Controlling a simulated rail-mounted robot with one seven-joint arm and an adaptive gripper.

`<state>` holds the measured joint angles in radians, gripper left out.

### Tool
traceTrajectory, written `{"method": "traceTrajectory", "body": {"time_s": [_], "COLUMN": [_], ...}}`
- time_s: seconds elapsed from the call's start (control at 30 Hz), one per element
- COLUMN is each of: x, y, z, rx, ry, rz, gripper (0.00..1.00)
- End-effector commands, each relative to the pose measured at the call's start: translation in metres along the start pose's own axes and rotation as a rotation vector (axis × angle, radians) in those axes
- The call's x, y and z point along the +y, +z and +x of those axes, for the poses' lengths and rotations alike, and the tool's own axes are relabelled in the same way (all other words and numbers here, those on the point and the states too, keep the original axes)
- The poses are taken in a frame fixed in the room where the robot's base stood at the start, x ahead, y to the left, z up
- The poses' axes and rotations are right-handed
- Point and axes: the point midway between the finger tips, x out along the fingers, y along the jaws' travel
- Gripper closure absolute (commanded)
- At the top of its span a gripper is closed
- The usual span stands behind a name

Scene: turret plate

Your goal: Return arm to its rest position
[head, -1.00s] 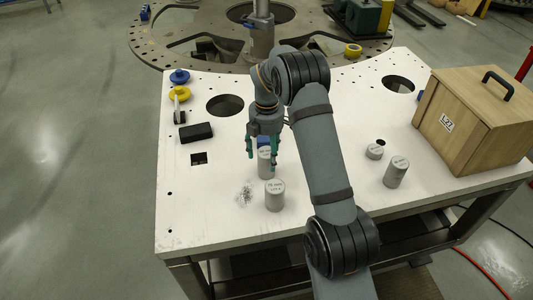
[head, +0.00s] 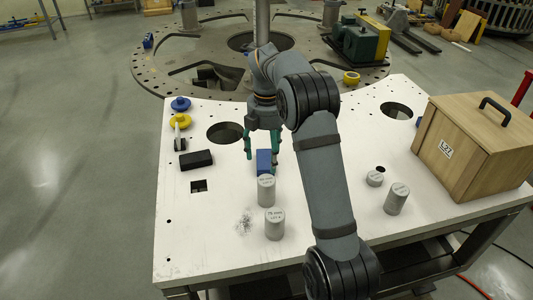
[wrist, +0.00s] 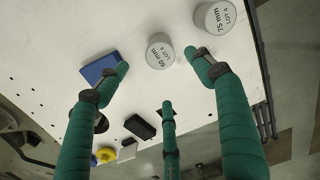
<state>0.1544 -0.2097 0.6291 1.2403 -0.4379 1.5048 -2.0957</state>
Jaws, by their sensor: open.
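My gripper (head: 262,152) is open and empty above the white table, behind the grey cylinders. In the wrist view its green fingers (wrist: 165,85) are spread with nothing between them. A grey cylinder marked 60 mm (wrist: 160,52) stands upright on the table, and it also shows in the head view (head: 266,191). The gripper is apart from it. A second cylinder marked 75 mm (head: 274,224) stands upright in front of it. A blue block (head: 264,160) lies just behind the 60 mm cylinder, partly hidden.
The white table (head: 190,240) has round holes. A wooden box (head: 475,145) stands at the right, with two grey cylinders (head: 396,199) (head: 375,178) near it. A black block (head: 196,159) and blue and yellow knobs (head: 180,121) are at the left. A round plate (head: 150,75) lies behind.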

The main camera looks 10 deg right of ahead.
Motion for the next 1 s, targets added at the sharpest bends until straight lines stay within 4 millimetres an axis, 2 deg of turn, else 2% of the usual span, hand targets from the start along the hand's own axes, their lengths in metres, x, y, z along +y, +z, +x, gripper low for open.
{"method": "traceTrajectory", "body": {"time_s": [0.67, 0.87, 1.0], "x": [0.0, -0.001, -0.001], "y": [0.0, 0.0, 0.0], "z": [0.0, 0.022, 0.05], "rx": [0.0, 0.001, 0.001], "ry": [-0.001, -0.005, -0.006], "rz": [0.0, 0.001, 0.0], "gripper": [0.33, 0.33, 0.33]}}
